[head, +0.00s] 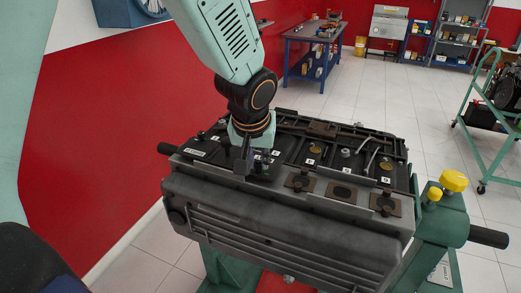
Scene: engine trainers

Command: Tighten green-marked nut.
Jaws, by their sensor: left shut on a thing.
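The grey and black engine (290,215) sits on a green stand (450,215). Its top carries dark panels with small white labels, bolts and brass-coloured round parts. My left gripper (252,155) reaches down from above onto the left part of the engine top. It is shut on a small dark part there, mostly hidden by the fingers. I cannot make out a green mark on any nut, and the fingers cover the spot below them. My right gripper is not in view.
Yellow knobs (453,181) stick up at the engine's right end. A bent metal rod (371,158) lies on the engine top. A blue workbench (310,55) and a green trolley (490,110) stand behind. Tiled floor between them is clear.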

